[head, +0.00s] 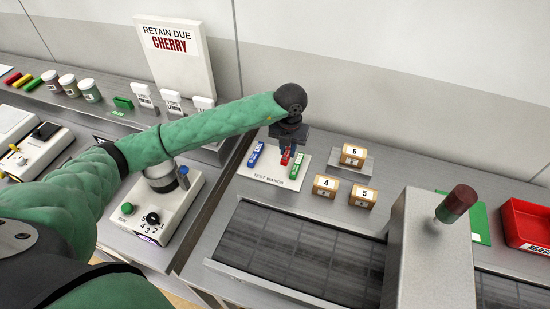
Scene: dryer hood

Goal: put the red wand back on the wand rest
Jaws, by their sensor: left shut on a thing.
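The red wand (285,158) is between the fingers of my left gripper (287,148), which is shut on it. The gripper points down over the white wand rest (250,178), labelled "TEST WANDS". A blue wand (256,154) lies on the rest to the left of the red one, and a green wand (297,166) to its right. The red wand is in line between them. I cannot tell whether it touches the rest or hangs just above it. My right gripper is not in view.
Boxes numbered 4 (325,186), 5 (362,196) and 6 (353,155) stand right of the rest. A conveyor (295,240) runs in front into a grey hood (432,250). A red bin (527,225) is at far right. A control box (150,215) with knobs stands at left.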

